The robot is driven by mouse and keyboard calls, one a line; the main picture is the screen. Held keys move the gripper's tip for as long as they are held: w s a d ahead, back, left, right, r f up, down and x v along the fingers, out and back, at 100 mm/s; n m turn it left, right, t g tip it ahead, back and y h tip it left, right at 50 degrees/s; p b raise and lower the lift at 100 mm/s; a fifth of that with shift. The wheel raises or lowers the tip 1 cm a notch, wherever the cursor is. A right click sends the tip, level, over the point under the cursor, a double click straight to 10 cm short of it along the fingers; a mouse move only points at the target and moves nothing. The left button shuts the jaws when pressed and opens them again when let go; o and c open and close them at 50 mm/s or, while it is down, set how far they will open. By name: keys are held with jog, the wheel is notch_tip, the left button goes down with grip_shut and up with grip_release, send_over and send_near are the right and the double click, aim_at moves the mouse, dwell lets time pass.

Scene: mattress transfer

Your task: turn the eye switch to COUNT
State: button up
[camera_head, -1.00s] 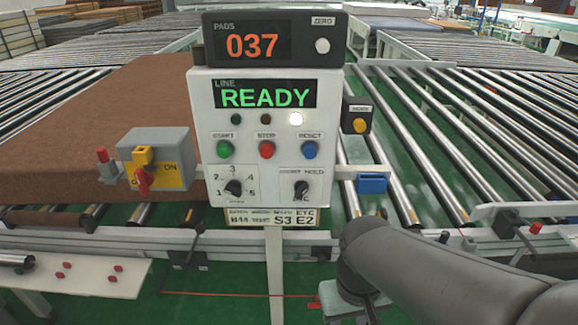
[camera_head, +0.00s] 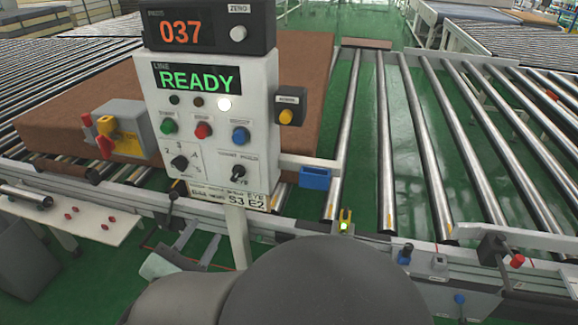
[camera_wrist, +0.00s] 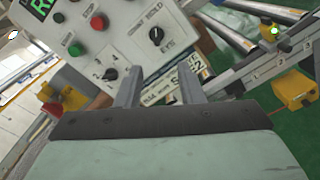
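The eye switch (camera_head: 238,173) is a black knob at the lower right of the white control panel (camera_head: 215,100), under a small COUNT HOLD label with EYE below it. It also shows at the top of the wrist view (camera_wrist: 156,35). Its exact pointer position is too small to tell. My gripper (camera_wrist: 160,88) shows two grey fingers spread apart with nothing between them. In the wrist view they appear below the eye switch, apart from it. In the head view my dark arm fills the bottom centre and the fingers are hidden.
The counter display (camera_head: 180,32) reads 037 and the line display (camera_head: 197,80) reads READY. A numbered dial (camera_head: 180,163) sits left of the eye switch. A grey box with red and yellow parts (camera_head: 122,128) stands left. A brown mattress (camera_head: 60,125) lies behind; bare rollers run right.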

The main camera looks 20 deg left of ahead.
aim_at(236, 176)
jog(key=w+a+p, duration=0.1)
jog(key=w, duration=0.4)
jog(key=w+a+p, duration=0.1)
jog(key=w+p, duration=0.1)
jog(key=w, duration=0.4)
jog(key=w+a+p, duration=0.1)
jog(key=w, duration=0.5)
grip_shut()
